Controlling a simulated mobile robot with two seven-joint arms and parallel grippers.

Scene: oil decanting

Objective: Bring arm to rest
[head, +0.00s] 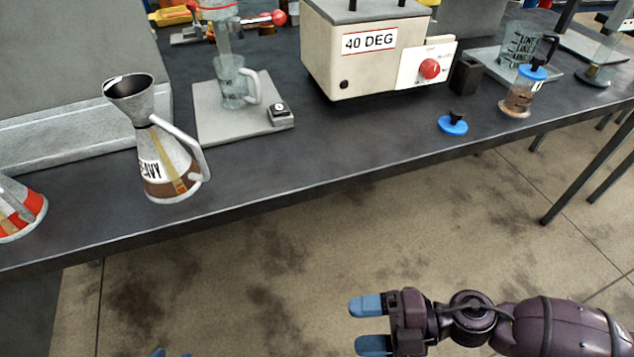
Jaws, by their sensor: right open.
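My right gripper (370,326) is open and empty, held over the floor in front of the bench at the bottom of the head view. Its blue fingertips point left and touch nothing. A metal jug marked HEAVY (166,168), with a funnel-like top and brown base, stands upright on the bench at left. A clear glass mug (232,84) stands on a grey plate with a small dial.
The dark bench (330,150) has its front edge beyond my right gripper. On it are a box marked 40 DEG (345,65), a blue stopper (453,124), a blue-lidded jar of brown liquid (518,98) and a red-white container (18,212). The floor (270,270) before the bench is clear.

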